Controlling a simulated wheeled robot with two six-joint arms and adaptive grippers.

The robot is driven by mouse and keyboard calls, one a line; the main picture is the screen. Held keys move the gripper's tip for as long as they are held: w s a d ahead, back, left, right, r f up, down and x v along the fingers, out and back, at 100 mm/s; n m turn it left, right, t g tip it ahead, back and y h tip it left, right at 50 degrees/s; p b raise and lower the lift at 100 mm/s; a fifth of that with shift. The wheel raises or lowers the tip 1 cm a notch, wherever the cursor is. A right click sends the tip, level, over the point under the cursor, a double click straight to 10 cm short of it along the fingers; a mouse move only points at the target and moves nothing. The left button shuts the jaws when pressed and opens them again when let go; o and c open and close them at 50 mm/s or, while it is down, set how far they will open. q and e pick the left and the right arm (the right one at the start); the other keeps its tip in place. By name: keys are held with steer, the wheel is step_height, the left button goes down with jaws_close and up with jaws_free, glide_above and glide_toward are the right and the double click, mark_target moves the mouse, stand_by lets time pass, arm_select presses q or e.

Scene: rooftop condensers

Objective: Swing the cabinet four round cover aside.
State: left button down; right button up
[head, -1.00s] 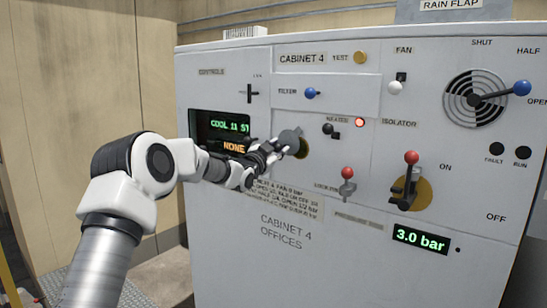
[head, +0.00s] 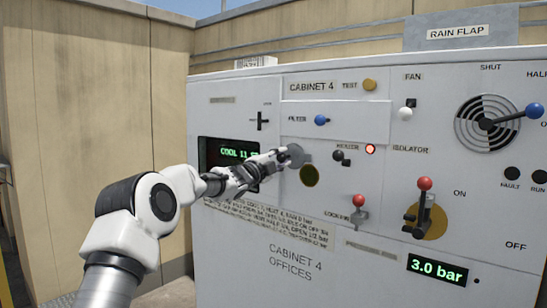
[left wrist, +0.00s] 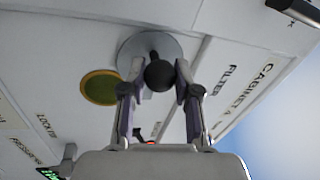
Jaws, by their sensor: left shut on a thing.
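The round grey cover (head: 294,156) is on the front of cabinet 4 (head: 300,220). It sits up and to the left of a round dark opening with a yellowish rim (head: 309,175), which is mostly uncovered. In the left wrist view the cover (left wrist: 130,48) has a dark ball knob (left wrist: 159,75) at its middle, and the opening (left wrist: 100,87) lies beside it. My left gripper (head: 280,156) is shut on the knob, with a finger on each side of it. My right gripper is not in view.
Around the cover are a black heater knob (head: 339,156), a red-knobbed lock pin (head: 359,200), a red isolator lever (head: 424,184) and a blue filter knob (head: 321,120). A display (head: 228,155) is partly behind my left gripper.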

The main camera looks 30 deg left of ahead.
arm_select(q)
steer(key=shift+d+r+m, duration=0.1)
steer(key=shift+r+m, duration=0.25)
steer(key=shift+m, duration=0.25)
steer(key=c, duration=0.8)
jaws_free()
steer(key=shift+d, duration=0.35)
steer(key=shift+a, duration=0.1)
steer(key=shift+s+a+f, duration=0.1)
steer(key=shift+s+a, duration=0.15)
steer(key=shift+s, duration=0.05)
steer(key=shift+h, duration=0.3)
steer(key=v, duration=0.3)
steer(key=d+v, duration=0.1)
steer(key=v, duration=0.7)
steer(key=shift+s+d, duration=0.25)
steer(key=shift+s, duration=0.1)
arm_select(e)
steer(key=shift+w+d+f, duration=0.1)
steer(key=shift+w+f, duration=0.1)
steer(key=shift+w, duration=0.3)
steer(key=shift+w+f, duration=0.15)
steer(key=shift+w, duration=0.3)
